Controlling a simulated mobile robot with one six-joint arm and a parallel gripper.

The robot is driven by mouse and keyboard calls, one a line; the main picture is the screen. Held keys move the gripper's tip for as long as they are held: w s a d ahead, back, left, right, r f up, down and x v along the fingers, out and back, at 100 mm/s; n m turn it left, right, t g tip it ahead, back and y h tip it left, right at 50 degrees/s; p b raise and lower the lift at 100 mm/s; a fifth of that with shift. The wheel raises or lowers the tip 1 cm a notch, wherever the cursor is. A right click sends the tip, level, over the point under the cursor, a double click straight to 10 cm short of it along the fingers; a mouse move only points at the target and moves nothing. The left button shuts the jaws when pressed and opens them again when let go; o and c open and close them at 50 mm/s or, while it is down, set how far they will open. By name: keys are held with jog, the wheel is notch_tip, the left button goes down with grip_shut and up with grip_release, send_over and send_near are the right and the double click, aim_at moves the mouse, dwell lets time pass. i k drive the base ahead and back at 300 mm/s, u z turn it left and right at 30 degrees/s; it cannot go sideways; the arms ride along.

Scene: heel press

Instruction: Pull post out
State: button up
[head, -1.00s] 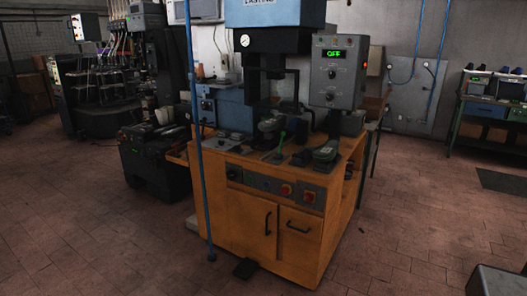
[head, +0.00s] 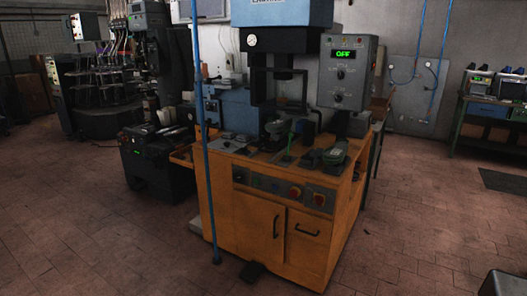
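The heel press is an orange cabinet (head: 243,228) with a blue-topped press head (head: 290,12) above it. A grey control box (head: 346,72) at its right shows a green OFF. A dark green shoe-shaped piece (head: 325,158) lies on the worktop at the right. A small green upright lever or rod (head: 287,157) stands near the worktop's front middle. A slim blue upright pole (head: 207,160) stands at the cabinet's left front, its foot on the floor. I cannot tell which part is the post.
Red and dark knobs (head: 293,193) are on the cabinet's front panel. A black pedal (head: 252,271) lies on the floor at its base. Dark machines (head: 150,150) stand at the left, and a green-framed bench (head: 489,110) at the right.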

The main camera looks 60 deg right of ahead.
aim_at(279, 142)
jog(key=z, duration=0.65)
jog(key=i, duration=1.35)
jog(key=u, duration=0.05)
